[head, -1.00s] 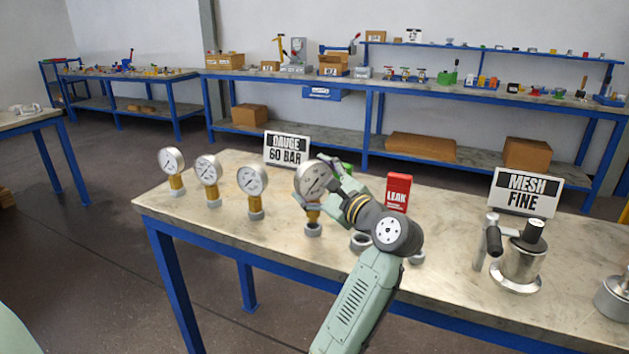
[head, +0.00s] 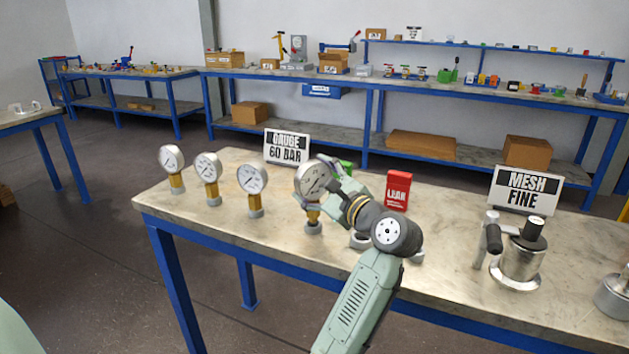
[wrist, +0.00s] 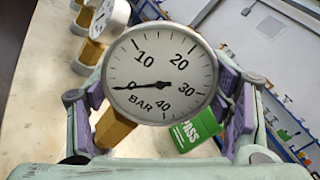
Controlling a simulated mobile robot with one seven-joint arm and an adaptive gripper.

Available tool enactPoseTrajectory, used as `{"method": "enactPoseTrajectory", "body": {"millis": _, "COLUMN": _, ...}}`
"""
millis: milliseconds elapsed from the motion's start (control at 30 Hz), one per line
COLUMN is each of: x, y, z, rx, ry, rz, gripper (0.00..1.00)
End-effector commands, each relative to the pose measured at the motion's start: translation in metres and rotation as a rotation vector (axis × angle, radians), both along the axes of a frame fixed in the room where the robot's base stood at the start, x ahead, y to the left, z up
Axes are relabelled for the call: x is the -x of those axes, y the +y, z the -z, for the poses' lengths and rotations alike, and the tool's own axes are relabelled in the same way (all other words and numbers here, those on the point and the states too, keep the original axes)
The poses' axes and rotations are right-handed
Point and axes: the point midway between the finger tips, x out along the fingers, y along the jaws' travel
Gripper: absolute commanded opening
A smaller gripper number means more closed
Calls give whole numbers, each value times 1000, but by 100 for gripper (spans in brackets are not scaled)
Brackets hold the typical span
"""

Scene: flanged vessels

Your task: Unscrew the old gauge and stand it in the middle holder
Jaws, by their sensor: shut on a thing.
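My gripper (head: 309,198) is shut on a round white-faced gauge (head: 313,180) with a brass stem. The gauge stands upright, its stem over or in a grey ring-shaped base (head: 313,228); whether it is threaded in I cannot tell. In the wrist view its dial (wrist: 161,75) reads 10 to 40 BAR, with the needle near the left end. The purple finger pads flank it. Two more grey rings, a near one (head: 360,241) and a right one (head: 416,257), are partly hidden by my arm. Three similar gauges, left (head: 172,160), middle (head: 208,167) and right (head: 252,179), stand in grey bases.
A "GAUGE 60 BAR" sign (head: 287,147) stands behind the gauges. A red "LEAK" block (head: 398,191) and a green "PASS" block (wrist: 196,130) stand behind my gripper. A metal vessel (head: 520,258) and a "MESH FINE" sign (head: 525,190) are at the right.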

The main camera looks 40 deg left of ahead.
Motion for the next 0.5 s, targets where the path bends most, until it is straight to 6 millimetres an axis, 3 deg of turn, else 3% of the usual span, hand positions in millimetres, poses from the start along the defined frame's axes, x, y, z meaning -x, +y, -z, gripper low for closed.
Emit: {"method": "enactPoseTrajectory", "body": {"millis": 500, "x": 0, "y": 0, "z": 16, "rx": -2, "ry": -2, "rz": 1, "gripper": 31}}
